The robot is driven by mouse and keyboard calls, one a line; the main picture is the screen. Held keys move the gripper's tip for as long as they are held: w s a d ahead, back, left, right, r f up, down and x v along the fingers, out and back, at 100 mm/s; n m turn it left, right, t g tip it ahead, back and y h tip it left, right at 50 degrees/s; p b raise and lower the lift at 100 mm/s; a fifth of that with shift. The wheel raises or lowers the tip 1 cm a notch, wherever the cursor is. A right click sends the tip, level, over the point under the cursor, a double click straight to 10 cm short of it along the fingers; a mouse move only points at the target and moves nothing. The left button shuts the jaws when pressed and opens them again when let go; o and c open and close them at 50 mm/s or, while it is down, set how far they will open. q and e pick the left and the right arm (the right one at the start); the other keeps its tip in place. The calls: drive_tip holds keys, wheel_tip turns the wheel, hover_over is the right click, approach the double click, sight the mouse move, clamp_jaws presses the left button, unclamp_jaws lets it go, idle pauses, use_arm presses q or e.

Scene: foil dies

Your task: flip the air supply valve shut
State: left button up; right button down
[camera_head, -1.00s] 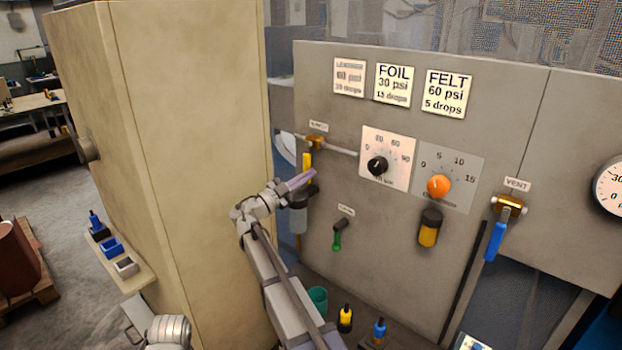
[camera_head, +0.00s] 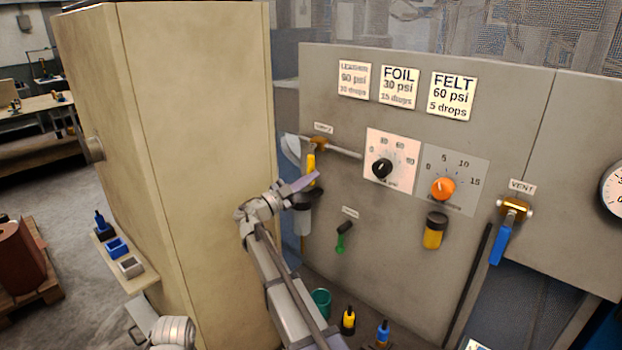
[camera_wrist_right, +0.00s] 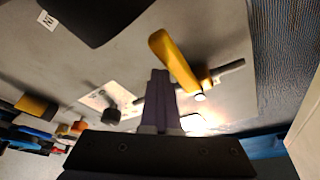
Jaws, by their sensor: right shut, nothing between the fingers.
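The air supply valve has a brass body (camera_head: 319,143) on a grey pipe at the left of the panel, under a small label that is hard to read. Its yellow lever (camera_head: 311,164) hangs down, across the pipe's line. In the right wrist view the yellow lever (camera_wrist_right: 172,60) stands out large beside the fingers. My right gripper (camera_head: 312,178) is shut and empty, its purple fingers just below and in front of the lever's lower end. It also shows in the right wrist view (camera_wrist_right: 160,75). I cannot tell whether it touches the lever. My left gripper is not in view.
A beige cabinet (camera_head: 175,150) stands close on the left. The panel holds a black knob (camera_head: 382,168), an orange knob (camera_head: 443,189), a green-handled valve (camera_head: 344,238) and a blue-handled vent valve (camera_head: 502,243). A clear-bowled filter (camera_head: 303,220) hangs near my right gripper.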

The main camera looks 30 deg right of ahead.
drive_tip(key=s+a, duration=0.4)
drive_tip(key=a, duration=0.4)
drive_tip(key=shift+a, duration=0.25)
drive_tip(key=shift+s+f, duration=0.1)
drive_tip(key=shift+s, duration=0.05)
drive_tip(key=s+a+f+n+g+y, duration=0.1)
drive_tip(key=s+a+f+n+y, duration=0.3)
drive_tip(key=s+f+n+y, duration=0.45)
drive_tip(key=s+a+f+n+y, duration=0.3)
drive_tip(key=s+a+f+n, duration=0.3)
drive_tip(key=f, duration=0.6)
drive_tip(key=s+a+f+n+g+y, duration=0.1)
drive_tip(key=s+a+f+n+y, duration=0.2)
drive_tip(key=s+a+n, duration=0.3)
drive_tip(key=s+a+f+n+g+y, duration=0.1)
drive_tip(key=s+a+f+n+y, duration=0.3)
drive_tip(key=s+a+n, duration=0.3)
drive_tip(key=shift+s+a+g+y, duration=0.35)
drive_tip(key=shift+s+g+y, duration=0.1)
drive_tip(key=shift+s, duration=0.1)
